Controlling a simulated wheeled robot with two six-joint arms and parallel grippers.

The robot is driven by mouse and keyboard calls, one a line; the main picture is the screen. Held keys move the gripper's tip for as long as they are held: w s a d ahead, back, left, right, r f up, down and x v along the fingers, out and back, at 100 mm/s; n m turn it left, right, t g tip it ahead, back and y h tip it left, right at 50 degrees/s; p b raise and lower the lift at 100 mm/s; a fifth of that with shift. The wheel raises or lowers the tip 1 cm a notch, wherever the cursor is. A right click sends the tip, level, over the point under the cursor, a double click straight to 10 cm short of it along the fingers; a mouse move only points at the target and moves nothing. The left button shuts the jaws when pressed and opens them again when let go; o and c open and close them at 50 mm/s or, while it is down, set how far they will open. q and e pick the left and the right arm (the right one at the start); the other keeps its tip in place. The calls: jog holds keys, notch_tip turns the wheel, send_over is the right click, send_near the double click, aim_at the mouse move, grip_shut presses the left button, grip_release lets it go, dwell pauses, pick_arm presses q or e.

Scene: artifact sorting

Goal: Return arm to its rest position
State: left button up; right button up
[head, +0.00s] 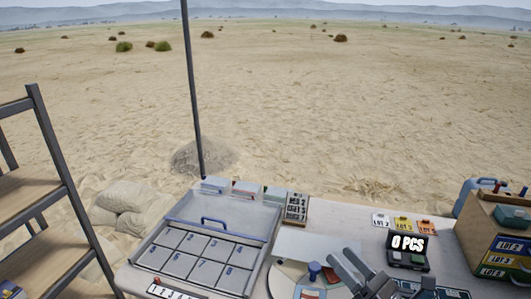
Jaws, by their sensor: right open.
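My right gripper (343,256) shows at the bottom of the head view, right of centre, over the front of the table (345,221). Its two grey fingers are apart, and I see nothing held between them. My left gripper is not in view.
A tray (262,262) with numbered cells and a blue handle (214,220) fills the table's left. A dark counter reading 0 PCS (408,257) and a wooden cabinet (482,238) with lot labels stand right. A metal shelf (62,165) and a pole (192,90) rise left.

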jog(key=s+d+m+t+h, duration=0.35)
jog(key=d+m+h, duration=1.15)
jog(key=m, duration=0.7)
jog(key=s+d+f+m+g+h, duration=0.5)
jog(key=s+f+m+g, duration=0.2)
jog(key=f+m, duration=0.35)
jog(key=s+a+f+m+g+y, duration=0.3)
jog(key=s+f+g, duration=0.2)
jog(key=s, duration=0.3)
jog(key=s+a+f+m+g+y, duration=0.3)
jog(key=s+f+g, duration=0.2)
jog(key=s, duration=0.2)
notch_tip(320, 180, down, 25)
jog(key=d, duration=0.1)
jog(key=s+a+f+g, duration=0.1)
jog(key=s+f+g, duration=0.1)
jog(key=s+f, duration=1.3)
jog(key=shift+s+f+b, duration=0.2)
jog(key=shift+f+b, duration=0.05)
jog(key=shift+b, duration=0.05)
